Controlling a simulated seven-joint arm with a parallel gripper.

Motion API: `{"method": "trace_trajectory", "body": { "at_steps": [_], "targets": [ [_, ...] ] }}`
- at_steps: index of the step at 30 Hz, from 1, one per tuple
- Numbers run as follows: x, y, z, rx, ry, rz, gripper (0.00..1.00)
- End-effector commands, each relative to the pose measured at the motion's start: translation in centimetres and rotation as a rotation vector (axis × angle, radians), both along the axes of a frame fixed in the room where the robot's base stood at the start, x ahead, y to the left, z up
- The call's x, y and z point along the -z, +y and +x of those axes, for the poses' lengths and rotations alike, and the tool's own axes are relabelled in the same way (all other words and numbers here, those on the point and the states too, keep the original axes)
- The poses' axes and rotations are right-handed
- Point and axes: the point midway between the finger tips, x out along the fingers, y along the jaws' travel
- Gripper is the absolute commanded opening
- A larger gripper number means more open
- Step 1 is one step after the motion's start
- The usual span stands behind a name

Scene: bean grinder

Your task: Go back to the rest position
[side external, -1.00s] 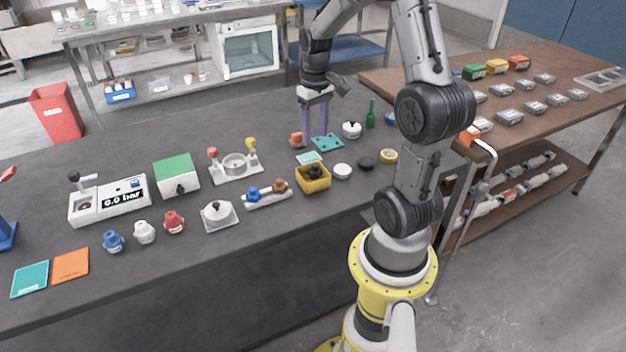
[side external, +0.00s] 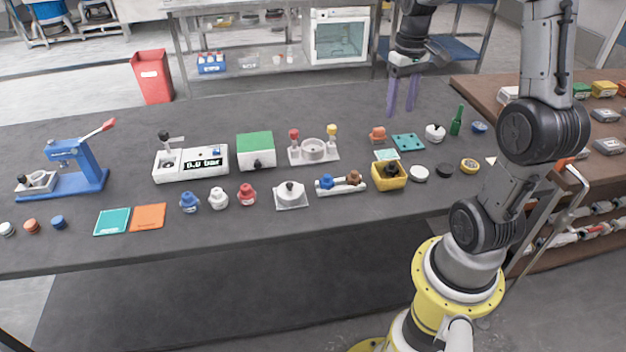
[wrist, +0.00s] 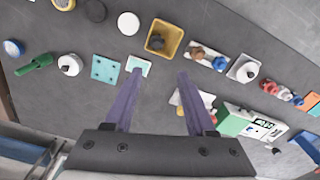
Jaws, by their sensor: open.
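My gripper (side external: 401,109) is open and empty, its two purple fingers pointing down and apart. In the side view it hangs above the back part of the dark bench (side external: 330,235), over the area of an orange-brown piece (side external: 377,135) and a teal plate (side external: 408,142).
A green bottle (side external: 456,121) and a white lidded pot (side external: 434,132) stand right of my gripper. A yellow box (side external: 389,176) is in front. A white holder with red and yellow knobs (side external: 313,151) stands to the left. The bench's front strip is bare.

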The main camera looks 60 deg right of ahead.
Motion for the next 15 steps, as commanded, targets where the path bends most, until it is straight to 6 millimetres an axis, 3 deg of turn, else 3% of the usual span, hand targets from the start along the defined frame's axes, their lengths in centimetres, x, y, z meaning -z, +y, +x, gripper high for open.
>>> {"method": "trace_trajectory", "body": {
  "at_steps": [4,7,12,15],
  "targets": [
    [-3.5,4.5,2.1,-0.145,-0.078,-0.062,0.56],
    [-6.0,9.8,1.9,-0.278,-0.155,-0.106,0.56],
    [-8.1,18.0,-1.6,-0.465,-0.31,-0.15,0.56],
    [-7.8,21.1,-4.4,-0.535,-0.397,-0.152,0.56]
  ]
}}
